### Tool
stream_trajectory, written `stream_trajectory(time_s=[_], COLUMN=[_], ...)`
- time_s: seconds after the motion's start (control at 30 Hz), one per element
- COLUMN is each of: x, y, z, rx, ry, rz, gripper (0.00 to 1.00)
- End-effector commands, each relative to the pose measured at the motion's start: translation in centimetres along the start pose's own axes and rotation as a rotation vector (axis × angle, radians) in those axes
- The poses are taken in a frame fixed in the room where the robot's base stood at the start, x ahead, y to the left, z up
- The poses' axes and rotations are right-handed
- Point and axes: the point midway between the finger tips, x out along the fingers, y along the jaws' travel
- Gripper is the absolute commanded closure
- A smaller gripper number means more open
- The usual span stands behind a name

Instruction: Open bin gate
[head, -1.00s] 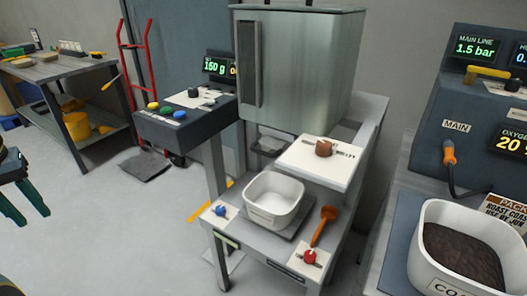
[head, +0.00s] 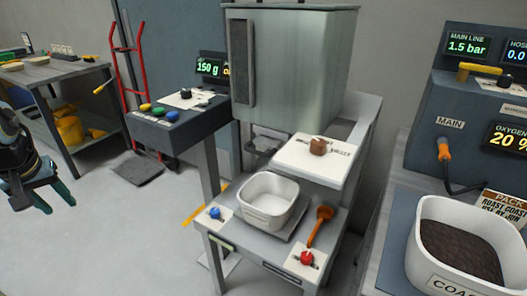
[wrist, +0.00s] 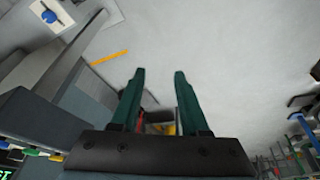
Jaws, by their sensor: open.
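A grey metal bin (head: 292,70) with a dark vertical strip stands on a grey frame. Below it, a white plate (head: 312,160) carries a brown knob (head: 318,146) and lettering too small to read surely. On the lower shelf, a blue knob (head: 214,212) sits at the left and a red knob (head: 306,257) at the front right. I cannot tell which control works the gate. My gripper (head: 58,204) is open and empty at the far left, well apart from the frame. Its green fingers (wrist: 159,75) are spread in the wrist view, where the blue knob (wrist: 49,16) shows top left.
A white tub (head: 267,201) and an orange scoop (head: 320,226) are on the lower shelf. A button console (head: 180,118) juts left of the bin. A workbench (head: 45,80) and red hand truck (head: 142,90) stand behind left. Floor between my gripper and the frame is clear.

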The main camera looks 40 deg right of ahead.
Motion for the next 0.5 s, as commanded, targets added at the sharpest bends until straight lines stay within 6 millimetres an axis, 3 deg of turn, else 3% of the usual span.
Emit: stream_trajectory(time_s=[0.03, 0.1, 0.23, 0.37, 0.4, 0.5], x=[2.9, 5.5, 8.3, 8.0, 7.2, 4.4], y=[2.4, 6.5, 15.7, 25.1, 27.6, 32.4], z=[-0.4, -1.4, -1.2, 1.4, 2.4, 4.9], rx=[0.034, 0.063, 0.073, 0.015, -0.017, -0.107], ry=[0.040, 0.110, 0.190, 0.182, 0.162, 0.080], rz=[0.057, 0.170, 0.465, 0.840, 0.961, 1.243], gripper=[0.55, 0.55, 0.55, 0.55, 0.55, 0.55])
